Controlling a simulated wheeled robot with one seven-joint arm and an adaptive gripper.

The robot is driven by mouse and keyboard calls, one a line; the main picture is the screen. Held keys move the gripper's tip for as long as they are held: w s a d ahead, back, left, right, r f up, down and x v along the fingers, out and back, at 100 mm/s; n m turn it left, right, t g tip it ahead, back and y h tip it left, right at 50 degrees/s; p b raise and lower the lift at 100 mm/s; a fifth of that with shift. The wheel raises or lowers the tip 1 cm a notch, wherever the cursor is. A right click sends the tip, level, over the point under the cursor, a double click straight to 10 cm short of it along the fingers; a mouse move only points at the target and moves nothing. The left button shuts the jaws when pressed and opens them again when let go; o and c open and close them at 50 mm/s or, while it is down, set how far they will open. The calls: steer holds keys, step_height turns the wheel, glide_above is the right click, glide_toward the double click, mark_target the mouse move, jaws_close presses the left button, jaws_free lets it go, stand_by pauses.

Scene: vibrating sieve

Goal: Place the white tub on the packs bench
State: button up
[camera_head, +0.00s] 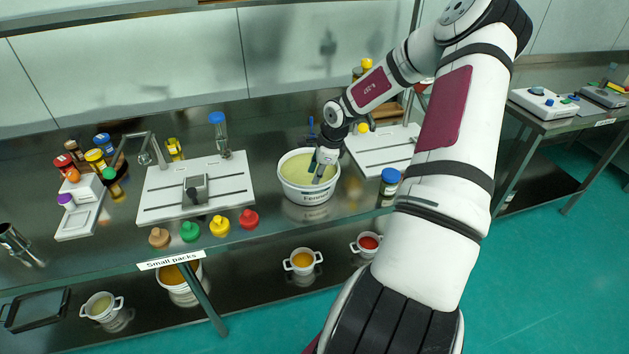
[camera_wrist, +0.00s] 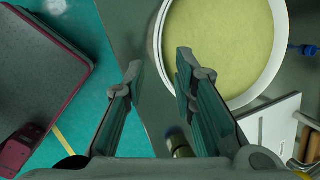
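The white tub (camera_head: 309,194) stands upright on the steel bench labelled "Small packs" (camera_head: 170,260). It is round, has dark lettering on its front and holds a pale yellow-green content. My gripper (camera_head: 321,170) points down at the tub's right side, with its fingers over the opening in the head view. In the wrist view my gripper (camera_wrist: 158,75) is open, with nothing clamped. There the tub's white rim (camera_wrist: 160,42) passes near the right fingertip, and the left fingertip is outside the tub. I cannot tell how far the fingers are above the rim.
A white board (camera_head: 158,198) with a small grey device lies left of the tub; another board (camera_head: 370,158) is right. A blue-lidded jar (camera_head: 389,181) stands near the front edge. Colored caps (camera_head: 219,226) line the front. Small pots (camera_head: 302,261) sit on the lower shelf.

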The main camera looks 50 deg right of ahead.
steer(key=w+a+r+n+t+h, duration=0.25)
steer(key=w+r+n, duration=0.2)
steer(key=r, duration=0.25)
steer(key=w+a+r+n+t+h, duration=0.1)
steer(key=w+a+r+n, duration=0.3)
steer(key=r, duration=0.4)
steer(key=w+a+r+n+t+y, duration=0.25)
steer(key=a+r+n, duration=0.55)
steer(key=a+r, duration=0.7)
steer(key=s+a+r+n+g+y, duration=0.1)
steer(key=s+a+r+n, duration=0.15)
steer(key=s+a, duration=0.5)
steer(key=s+a+r+n+g+y, duration=0.1)
steer(key=s+a+n, duration=0.3)
steer(key=s+a, duration=0.3)
steer(key=s+n+g+h, duration=0.1)
steer(key=s+n, duration=0.3)
steer(key=s, duration=1.2)
steer(key=shift+g, duration=0.5)
steer(key=shift+s+d, duration=0.1)
